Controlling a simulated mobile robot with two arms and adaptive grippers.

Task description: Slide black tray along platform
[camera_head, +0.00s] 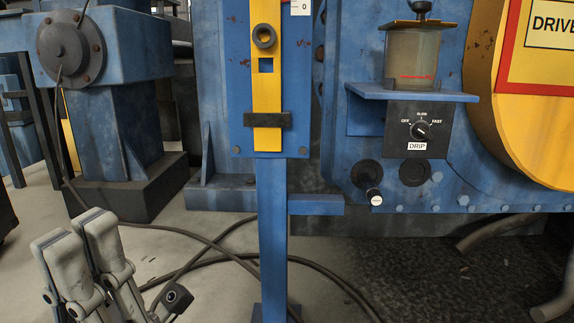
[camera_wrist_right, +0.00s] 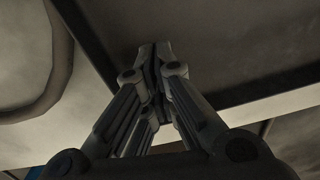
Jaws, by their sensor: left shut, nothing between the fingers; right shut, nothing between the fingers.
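No object in the head view is clearly a black tray or its platform. My left gripper (camera_head: 76,235) is at the lower left of the head view, its grey fingers pointing up, shut and empty. It is well apart from the blue machine. My right gripper (camera_wrist_right: 154,55) shows only in the right wrist view, with its fingertips together and nothing held. Beyond its fingers is a dark flat surface (camera_wrist_right: 215,45) with a straight edge. I cannot tell whether this is the tray, or whether the fingers touch it.
A blue post with a yellow slotted bar (camera_head: 267,90) stands mid-view. Right of it, a machine carries an oil cup (camera_head: 411,55) on a small shelf and a drip dial (camera_head: 420,130). Cables (camera_head: 215,245) lie on the floor. A blue pedestal (camera_head: 115,130) stands at left.

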